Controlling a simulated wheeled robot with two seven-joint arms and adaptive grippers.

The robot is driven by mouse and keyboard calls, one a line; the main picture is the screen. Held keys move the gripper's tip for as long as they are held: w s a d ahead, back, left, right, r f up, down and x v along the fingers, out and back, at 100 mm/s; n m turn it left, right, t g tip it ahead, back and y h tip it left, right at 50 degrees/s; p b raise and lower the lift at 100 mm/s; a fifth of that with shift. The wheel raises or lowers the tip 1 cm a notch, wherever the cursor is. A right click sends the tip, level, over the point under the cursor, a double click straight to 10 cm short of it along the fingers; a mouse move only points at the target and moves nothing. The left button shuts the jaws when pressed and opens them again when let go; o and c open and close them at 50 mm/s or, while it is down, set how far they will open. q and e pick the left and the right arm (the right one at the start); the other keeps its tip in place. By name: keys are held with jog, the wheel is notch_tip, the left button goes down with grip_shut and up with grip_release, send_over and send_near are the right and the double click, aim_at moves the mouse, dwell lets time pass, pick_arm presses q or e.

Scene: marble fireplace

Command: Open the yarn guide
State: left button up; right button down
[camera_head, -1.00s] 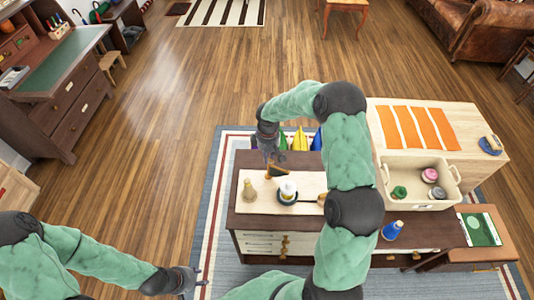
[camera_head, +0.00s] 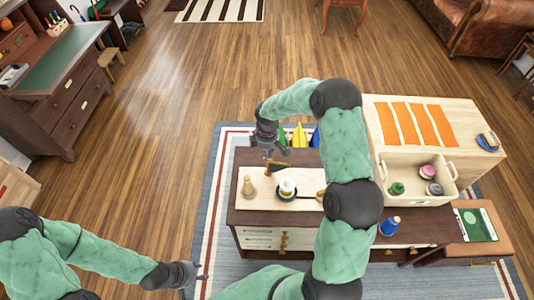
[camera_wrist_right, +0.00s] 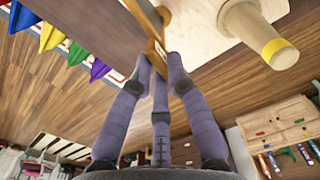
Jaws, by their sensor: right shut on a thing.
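A small wooden, dark-faced piece that looks like the yarn guide (camera_head: 277,169) stands at the back of a cream board (camera_head: 259,205). My right gripper (camera_head: 270,156) reaches down to it from behind. In the right wrist view the gripper (camera_wrist_right: 160,62) is shut on the guide's narrow wooden part (camera_wrist_right: 151,22). The guide's far end runs out of that view. A tan wooden peg (camera_head: 249,187) stands on the board to the left, and shows close by in the wrist view (camera_wrist_right: 258,35). My left gripper (camera_head: 194,275) is low at the left, away from the board, its fingers too small to judge.
A white spool (camera_head: 287,187) on a dark round base stands mid-board. A cream bin (camera_head: 416,168) with several spools is to the right, near a blue cone (camera_head: 390,226). Coloured pennants (camera_head: 299,136) hang at the dark table's back edge. Open floor lies to the left.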

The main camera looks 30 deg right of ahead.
jog(key=c, duration=1.2)
grip_release()
jog(key=shift+r, duration=0.1)
notch_tip(320, 180, up, 12)
